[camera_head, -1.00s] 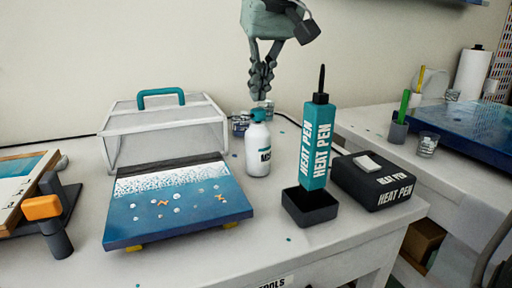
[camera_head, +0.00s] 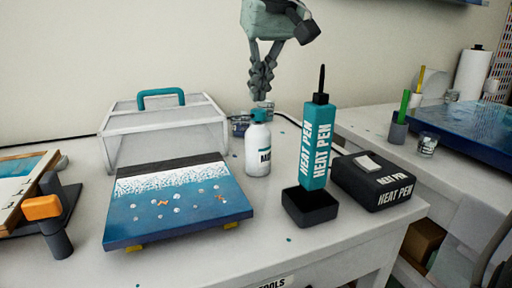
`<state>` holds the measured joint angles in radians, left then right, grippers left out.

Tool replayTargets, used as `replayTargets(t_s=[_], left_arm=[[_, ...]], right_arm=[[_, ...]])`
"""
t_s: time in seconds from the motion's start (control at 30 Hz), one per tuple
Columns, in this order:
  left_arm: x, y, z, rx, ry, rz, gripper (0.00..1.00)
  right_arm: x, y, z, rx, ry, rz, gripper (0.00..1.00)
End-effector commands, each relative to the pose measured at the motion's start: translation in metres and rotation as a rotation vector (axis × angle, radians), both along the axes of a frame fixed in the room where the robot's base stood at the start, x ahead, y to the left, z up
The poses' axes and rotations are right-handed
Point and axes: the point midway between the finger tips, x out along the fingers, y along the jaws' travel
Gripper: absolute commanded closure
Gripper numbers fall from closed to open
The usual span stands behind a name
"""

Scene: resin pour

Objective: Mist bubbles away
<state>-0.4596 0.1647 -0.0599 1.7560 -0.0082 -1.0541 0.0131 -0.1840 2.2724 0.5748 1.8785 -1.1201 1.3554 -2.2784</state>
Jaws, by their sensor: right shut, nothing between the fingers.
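A white spray bottle (camera_head: 258,155) with a teal top stands upright on the table in the head view, its label partly readable. My right gripper (camera_head: 262,98) hangs from above just over and behind the bottle's top, fingers together and empty. Whether it touches the bottle cannot be told. The blue resin panel (camera_head: 180,222) with a white foamy band lies to the left front on small yellow supports. Several pale round bubbles and orange bits show on its surface. My left gripper is not in view.
A teal heat pen (camera_head: 317,146) stands in a black holder (camera_head: 310,210), right of the bottle, beside a black heat pen box (camera_head: 372,183). A clear cover with teal handle (camera_head: 162,135) stands behind the panel. An orange-ended clamp (camera_head: 43,208) is at left.

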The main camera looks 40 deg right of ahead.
Motion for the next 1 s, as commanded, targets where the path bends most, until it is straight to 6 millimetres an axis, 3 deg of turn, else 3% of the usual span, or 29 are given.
replayTargets(t_s=[0.8, 1.0], left_arm=[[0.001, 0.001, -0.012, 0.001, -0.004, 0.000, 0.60], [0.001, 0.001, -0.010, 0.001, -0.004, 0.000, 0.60]], right_arm=[[0.000, 0.000, -0.024, -0.001, 0.001, 0.000, 1.00], [0.000, 0.000, -0.023, 0.000, 0.002, 0.000, 1.00]])
